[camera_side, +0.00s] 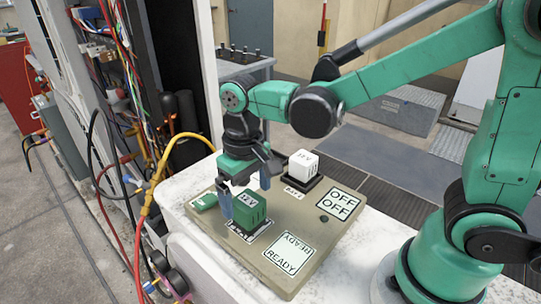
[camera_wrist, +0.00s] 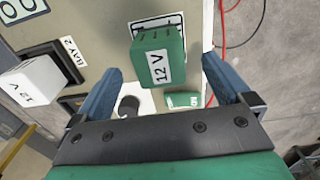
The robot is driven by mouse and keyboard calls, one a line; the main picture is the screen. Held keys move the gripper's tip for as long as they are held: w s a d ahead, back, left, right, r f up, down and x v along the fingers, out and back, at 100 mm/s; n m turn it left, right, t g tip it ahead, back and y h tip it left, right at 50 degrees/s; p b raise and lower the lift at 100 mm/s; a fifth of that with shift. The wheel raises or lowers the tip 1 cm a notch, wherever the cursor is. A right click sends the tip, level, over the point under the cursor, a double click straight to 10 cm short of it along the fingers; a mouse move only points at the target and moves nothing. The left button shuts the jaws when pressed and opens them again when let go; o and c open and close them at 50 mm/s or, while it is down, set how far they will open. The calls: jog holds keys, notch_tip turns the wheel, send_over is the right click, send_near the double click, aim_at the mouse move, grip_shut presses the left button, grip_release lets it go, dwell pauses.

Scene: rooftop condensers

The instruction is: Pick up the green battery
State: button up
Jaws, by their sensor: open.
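The green battery (camera_side: 249,207), a block with a white label, stands on the beige board (camera_side: 318,226) in the side view. It also shows in the wrist view (camera_wrist: 174,40), where its label reads 12 V. My gripper (camera_side: 246,187) is open, its blue fingers close to the battery in the side view.
A white battery (camera_side: 303,165) sits in a black holder at the back of the board; it also shows at left in the wrist view (camera_wrist: 27,82). A yellow hose (camera_side: 159,165) and cables hang at left.

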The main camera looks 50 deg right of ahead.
aim_at(248, 200)
jog(key=shift+f, duration=1.6)
grip_shut()
jog(key=shift+r, duration=0.15)
